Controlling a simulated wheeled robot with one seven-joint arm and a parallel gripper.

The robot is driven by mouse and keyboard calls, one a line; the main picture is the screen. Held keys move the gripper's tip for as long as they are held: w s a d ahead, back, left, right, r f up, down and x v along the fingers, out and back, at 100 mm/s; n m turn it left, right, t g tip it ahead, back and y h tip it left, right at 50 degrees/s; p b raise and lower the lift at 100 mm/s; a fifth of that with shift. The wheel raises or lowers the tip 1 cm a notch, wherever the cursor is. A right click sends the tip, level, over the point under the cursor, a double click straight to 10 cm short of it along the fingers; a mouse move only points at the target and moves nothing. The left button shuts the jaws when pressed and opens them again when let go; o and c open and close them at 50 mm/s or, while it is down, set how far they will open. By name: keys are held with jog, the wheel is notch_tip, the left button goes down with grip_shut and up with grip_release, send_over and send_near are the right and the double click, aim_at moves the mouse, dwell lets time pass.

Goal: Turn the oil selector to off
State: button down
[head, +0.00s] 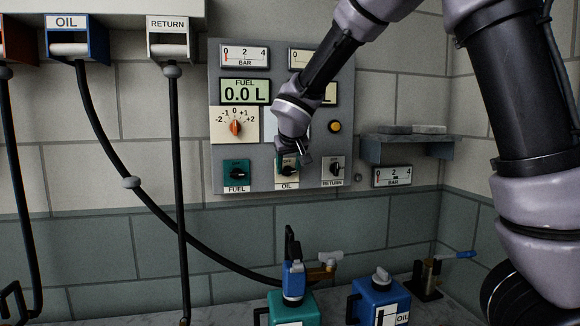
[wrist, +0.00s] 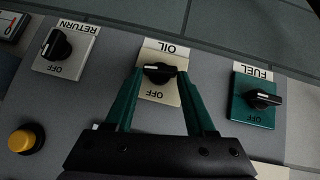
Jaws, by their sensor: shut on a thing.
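The oil selector (wrist: 160,73) is a black knob on a cream plate marked OIL and OFF, upside down in the wrist view. Its bar lies roughly crosswise, not in line with the OFF mark. My gripper (wrist: 160,75) is shut on this knob, with one green finger at each side. In the head view my gripper (head: 288,163) reaches down to the panel from above and hides much of the knob. The OIL label (head: 287,186) shows below it.
The fuel selector (head: 237,172) and return selector (head: 334,168) flank the oil selector closely on the grey panel (head: 350,115). A yellow button (head: 335,127) sits above the return selector. A small shelf (head: 405,148) juts out to the right. Cans (head: 378,298) stand below.

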aim_at(285, 173)
jog(key=n+h, duration=0.1)
jog(key=a+n+t+h, duration=0.1)
jog(key=h, duration=0.1)
jog(key=shift+s+f, duration=0.1)
jog(key=shift+f, duration=0.1)
jog(key=h, duration=0.1)
jog(key=n+t+h, duration=0.1)
jog(key=shift+s+a+f+n+t+h, duration=0.1)
jog(key=shift+a+f+n+t+h, duration=0.2)
jog(key=shift+h, duration=0.1)
jog(key=n+t+h, duration=0.2)
jog(key=shift+a+f+h, duration=0.1)
jog(key=shift+f+h, duration=0.2)
jog(key=shift+f, duration=0.1)
jog(key=shift+s+f+n+t+h, duration=0.1)
jog(key=shift+f+n+t+h, duration=0.15)
jog(key=shift+n+t, duration=0.3)
jog(key=shift+f+n+t+h, duration=0.1)
jog(key=shift+n+t+h, duration=0.25)
jog(key=shift+n, duration=0.3)
jog(key=shift+c, duration=1.2)
grip_release()
jog(key=v, duration=1)
jog(key=shift+s+a, duration=0.25)
jog(key=shift+s, duration=0.05)
